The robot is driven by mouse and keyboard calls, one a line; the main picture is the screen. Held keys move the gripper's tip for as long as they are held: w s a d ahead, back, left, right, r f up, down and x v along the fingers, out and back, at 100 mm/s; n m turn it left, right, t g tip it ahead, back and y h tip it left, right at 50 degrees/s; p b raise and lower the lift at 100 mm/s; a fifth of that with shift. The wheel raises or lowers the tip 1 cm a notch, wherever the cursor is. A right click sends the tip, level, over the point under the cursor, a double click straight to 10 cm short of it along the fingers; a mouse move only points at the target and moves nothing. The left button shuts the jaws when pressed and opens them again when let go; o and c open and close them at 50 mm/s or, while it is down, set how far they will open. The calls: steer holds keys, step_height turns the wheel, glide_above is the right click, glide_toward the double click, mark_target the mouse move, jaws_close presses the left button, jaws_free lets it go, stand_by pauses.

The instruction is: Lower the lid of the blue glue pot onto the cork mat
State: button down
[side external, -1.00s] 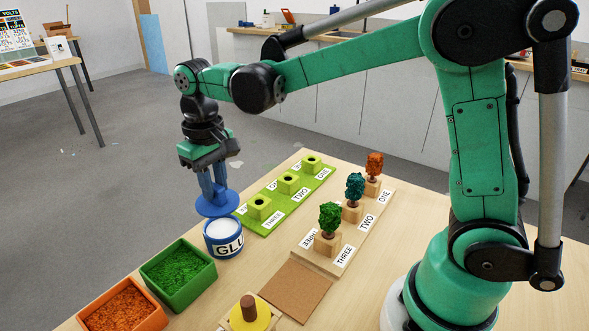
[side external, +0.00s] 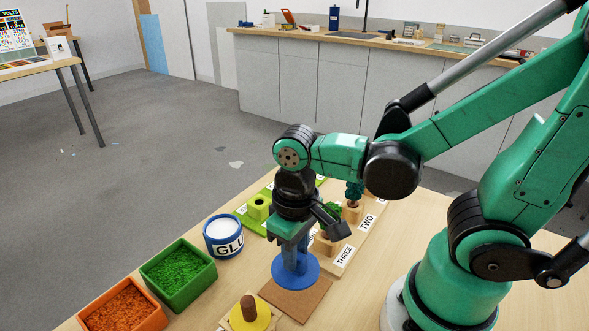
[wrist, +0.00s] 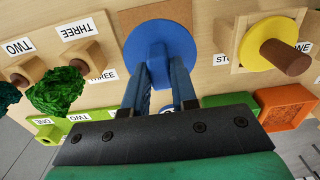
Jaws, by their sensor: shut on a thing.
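My gripper (side external: 295,262) is shut on the blue lid (side external: 288,278), a flat round disc. In the wrist view the lid (wrist: 150,48) is between the ends of my fingers. The cork mat (side external: 299,303) is a brown square on the table. The lid overlaps the mat's far part in the side view and covers much of the mat (wrist: 180,12) in the wrist view. Whether any gap is left under the lid, I cannot tell. The blue glue pot (side external: 223,250) stands open to the left, white inside.
A yellow disc with a brown peg (side external: 249,314) stands close to the mat's near-left side. Wooden tree stands (side external: 345,258) are behind the mat. A green tray (side external: 178,293) and an orange tray (side external: 150,320) are at the left. A green block strip (side external: 258,206) lies behind the pot.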

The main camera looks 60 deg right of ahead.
steer(key=shift+f, duration=2.3)
steer(key=c, duration=0.6)
jaws_free()
steer(key=shift+r, duration=3.5)
steer(key=w+d+r+t, duration=0.1)
steer(key=w+t, duration=0.1)
steer(key=w+d+r+t, duration=0.1)
steer(key=d+r+t, duration=0.1)
steer(key=w+d+r+t, duration=0.1)
steer(key=w+d+t, duration=0.1)
steer(key=t, duration=0.1)
steer(key=shift+w+r, duration=0.3)
steer(key=shift+w, duration=0.05)
